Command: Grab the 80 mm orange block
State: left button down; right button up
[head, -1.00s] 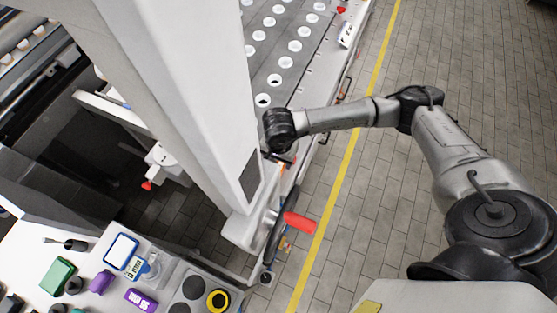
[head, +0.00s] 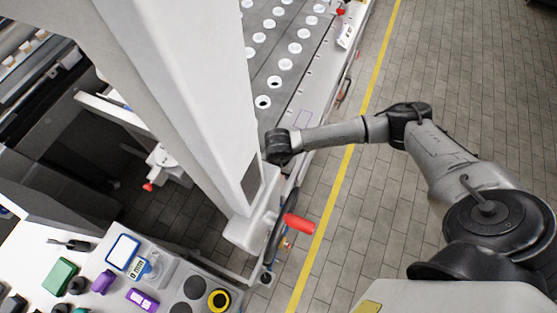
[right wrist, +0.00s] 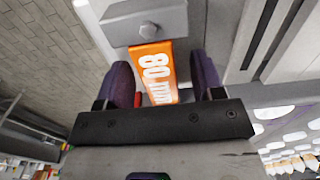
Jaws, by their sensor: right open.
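The orange block (right wrist: 155,68), marked "80 mm", shows in the right wrist view. It stands out below a grey metal holder (right wrist: 146,22). My right gripper (right wrist: 160,77) is open, with one purple finger on each side of the block. A gap shows between the block and each finger; I see no firm contact. In the head view my right arm reaches in from the right to beside a large white column, and its gripper and the block are hidden there. My left gripper is not in view.
In the head view the white column (head: 190,100) stands left of my right wrist. A red handle (head: 299,224) sticks out below it. A bench with purple and green pieces (head: 60,275) is at lower left. The floor right of the yellow line is clear.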

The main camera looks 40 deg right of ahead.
jog(key=shift+c, duration=0.4)
jog(key=c, duration=1)
jog(key=shift+r, duration=0.1)
